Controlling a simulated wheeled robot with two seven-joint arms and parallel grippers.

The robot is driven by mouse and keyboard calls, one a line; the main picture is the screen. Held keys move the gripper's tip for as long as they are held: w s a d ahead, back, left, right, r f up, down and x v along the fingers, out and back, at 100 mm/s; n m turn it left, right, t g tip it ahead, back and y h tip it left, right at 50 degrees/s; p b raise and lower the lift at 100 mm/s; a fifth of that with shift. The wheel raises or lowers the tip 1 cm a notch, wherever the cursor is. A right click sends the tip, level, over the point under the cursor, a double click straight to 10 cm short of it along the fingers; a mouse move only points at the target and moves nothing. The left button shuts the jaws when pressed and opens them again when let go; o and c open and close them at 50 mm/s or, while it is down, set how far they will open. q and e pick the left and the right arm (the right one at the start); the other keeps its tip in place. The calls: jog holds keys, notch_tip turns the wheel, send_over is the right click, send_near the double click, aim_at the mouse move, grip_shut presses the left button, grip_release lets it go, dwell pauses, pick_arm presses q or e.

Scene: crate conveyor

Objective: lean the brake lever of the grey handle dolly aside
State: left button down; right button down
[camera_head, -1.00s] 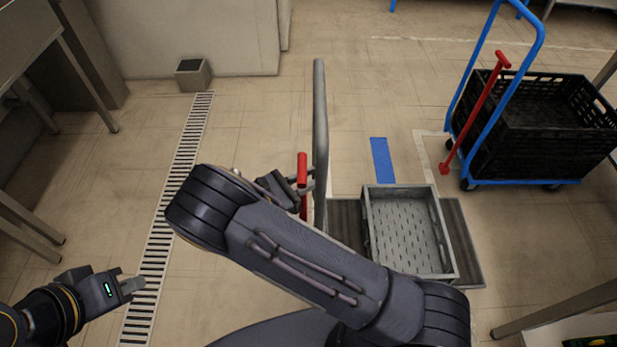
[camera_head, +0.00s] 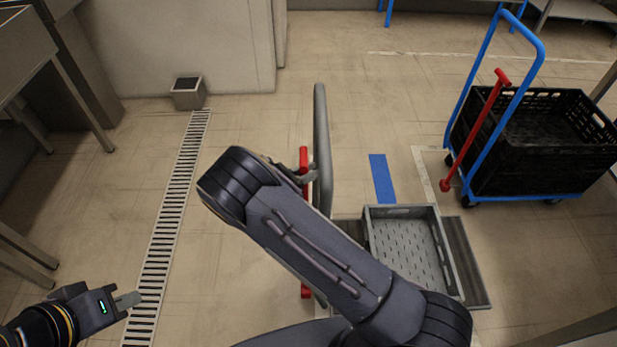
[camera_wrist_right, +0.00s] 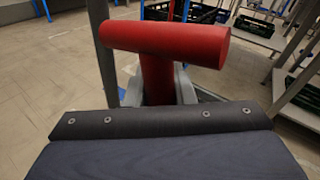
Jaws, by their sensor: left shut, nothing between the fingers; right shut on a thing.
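The grey handle dolly stands in the middle of the head view, with its upright grey handle (camera_head: 321,140) and a dark deck (camera_head: 467,262). Its red brake lever (camera_head: 303,161) stands close to upright just left of the handle; my right arm hides its middle. In the right wrist view the lever's red T-shaped top (camera_wrist_right: 170,43) rises between the fingers of my right gripper (camera_wrist_right: 160,88), shut on the stem below the crossbar. My left gripper (camera_head: 128,300) is shut and empty at the lower left, far from the dolly.
A grey crate (camera_head: 401,211) sits on the dolly's deck. A blue handle dolly (camera_head: 540,53) with its own red lever (camera_head: 475,130) and a black crate (camera_head: 530,165) stands at the right. A floor drain (camera_head: 170,220) and a small grey box (camera_head: 188,93) lie left. Floor between is open.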

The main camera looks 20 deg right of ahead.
jog(key=c, duration=1.7)
grip_release()
jog(key=shift+w+d, duration=0.1)
jog(key=shift+w, duration=0.25)
jog(key=o, duration=0.5)
jog(key=shift+w+f, duration=0.15)
jog(key=shift+w, duration=0.05)
jog(key=shift+c, duration=0.2)
jog(key=shift+s, duration=0.1)
jog(key=v, duration=0.7)
jog(key=shift+a, duration=0.35)
jog(key=shift+s, duration=0.15)
